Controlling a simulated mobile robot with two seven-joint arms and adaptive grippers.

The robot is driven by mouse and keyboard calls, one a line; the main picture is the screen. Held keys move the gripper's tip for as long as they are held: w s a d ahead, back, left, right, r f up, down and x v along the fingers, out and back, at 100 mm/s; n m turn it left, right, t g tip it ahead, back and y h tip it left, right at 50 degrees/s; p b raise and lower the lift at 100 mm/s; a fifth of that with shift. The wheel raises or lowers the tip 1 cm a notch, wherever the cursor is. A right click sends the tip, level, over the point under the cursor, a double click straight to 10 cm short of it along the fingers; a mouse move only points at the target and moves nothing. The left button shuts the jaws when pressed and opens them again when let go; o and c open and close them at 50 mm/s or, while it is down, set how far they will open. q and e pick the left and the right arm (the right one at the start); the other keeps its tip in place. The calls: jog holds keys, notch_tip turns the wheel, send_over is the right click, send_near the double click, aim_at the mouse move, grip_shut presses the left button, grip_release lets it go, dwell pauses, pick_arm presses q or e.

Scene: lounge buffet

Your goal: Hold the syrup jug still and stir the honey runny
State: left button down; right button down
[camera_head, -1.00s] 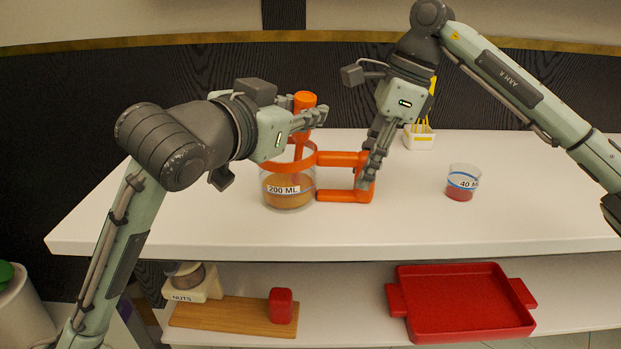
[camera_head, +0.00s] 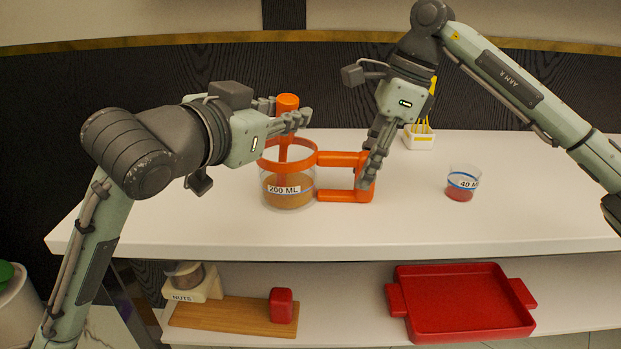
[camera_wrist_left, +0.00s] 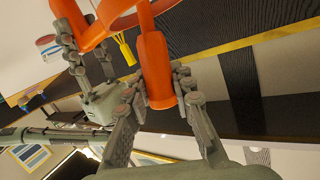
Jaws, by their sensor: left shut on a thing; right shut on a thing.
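The syrup jug (camera_head: 289,198) is clear with an orange rim, an orange handle and a "200 ML" label. It stands upright on the white counter with brown honey in its lower part. My right gripper (camera_head: 372,172) is shut on the jug's handle at the right side. My left gripper (camera_head: 290,117) is shut on an orange stirrer (camera_head: 287,103) above the jug. The stirrer's shaft goes down inside the rim; its lower end is hidden in the honey. In the left wrist view the stirrer's thick grip (camera_wrist_left: 157,72) sits between the left fingers.
A small clear cup (camera_head: 462,183) labelled "40 M…" with red contents stands to the right. A white holder (camera_head: 419,138) with yellow sticks is behind. The lower shelf holds a red tray (camera_head: 458,303), a wooden board (camera_head: 225,317) and a nuts container (camera_head: 190,283).

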pick_arm(q)
jog(key=shift+d, duration=0.65)
jog(key=shift+a, duration=0.15)
dwell(0.4)
